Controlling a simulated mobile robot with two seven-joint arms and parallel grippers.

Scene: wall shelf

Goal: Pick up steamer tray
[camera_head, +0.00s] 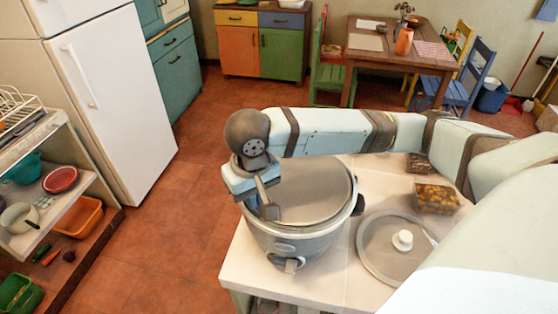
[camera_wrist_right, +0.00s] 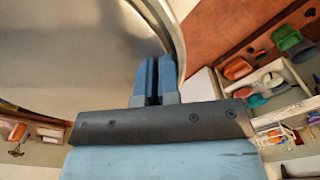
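A grey rice cooker (camera_head: 290,238) stands upright on the white counter. Its top is open and a smooth grey surface (camera_head: 318,180) shows inside; I cannot tell whether this is the steamer tray or the bare inner pot. My right gripper (camera_head: 268,207) reaches down just inside the cooker's left rim. In the right wrist view its two blue fingers (camera_wrist_right: 157,82) stand close together with a narrow dark gap, beside the curved metal rim (camera_wrist_right: 170,25). I cannot see whether something thin lies between them. My left gripper is out of view.
A glass lid (camera_head: 385,258) with a white knob lies on the white counter (camera_head: 245,272), right of the cooker. A clear container of food (camera_head: 436,198) stands behind it. A shelf with dishes (camera_head: 75,200) is at the left. Tiled floor (camera_head: 170,240) between is clear.

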